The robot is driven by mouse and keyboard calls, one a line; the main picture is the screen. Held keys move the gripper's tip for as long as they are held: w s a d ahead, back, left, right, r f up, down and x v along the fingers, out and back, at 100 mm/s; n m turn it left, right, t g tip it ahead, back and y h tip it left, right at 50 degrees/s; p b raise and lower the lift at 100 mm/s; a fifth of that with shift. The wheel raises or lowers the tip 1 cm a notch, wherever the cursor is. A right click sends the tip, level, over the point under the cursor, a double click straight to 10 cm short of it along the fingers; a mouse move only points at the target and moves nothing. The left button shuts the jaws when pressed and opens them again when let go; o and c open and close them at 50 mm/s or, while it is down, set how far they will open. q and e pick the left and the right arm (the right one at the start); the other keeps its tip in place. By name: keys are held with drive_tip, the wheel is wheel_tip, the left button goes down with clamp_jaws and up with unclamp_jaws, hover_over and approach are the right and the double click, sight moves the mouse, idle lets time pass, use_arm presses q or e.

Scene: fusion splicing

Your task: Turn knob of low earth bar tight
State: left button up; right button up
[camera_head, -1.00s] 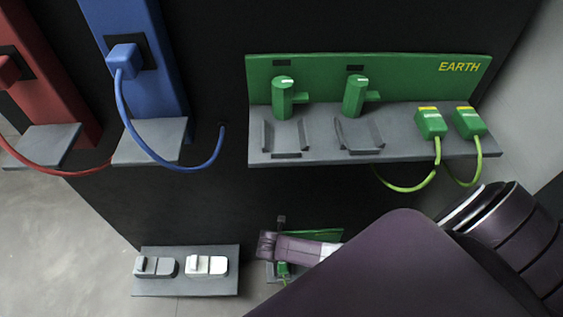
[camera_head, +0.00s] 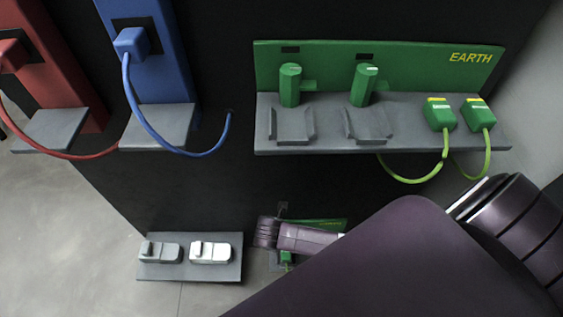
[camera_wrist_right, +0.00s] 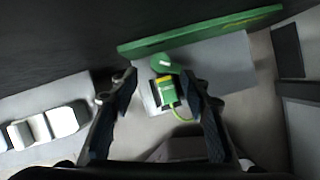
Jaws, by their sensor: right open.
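The low earth bar (camera_head: 323,224) is a small green strip low in the head view, mostly hidden behind my purple right arm. In the right wrist view its green back strip (camera_wrist_right: 200,36) runs above a grey shelf (camera_wrist_right: 228,68). Its knob (camera_wrist_right: 165,64) is a green cylinder with a white mark on top. A green plug (camera_wrist_right: 167,95) with a yellow band and a yellow-green cable sits just below the knob. My right gripper (camera_wrist_right: 160,84) is open, with one finger on each side of the knob and plug. Contact cannot be told. My left gripper is out of view.
An upper green EARTH bar (camera_head: 410,63) with two knobs and two plugs stands above. A blue post (camera_head: 150,65) and a red post (camera_head: 45,70) stand left. A low grey shelf (camera_head: 190,270) holds white blocks, which also show in the right wrist view (camera_wrist_right: 40,130).

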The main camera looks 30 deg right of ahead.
drive_tip(key=shift+v, duration=2.1)
drive_tip(key=shift+s, duration=0.1)
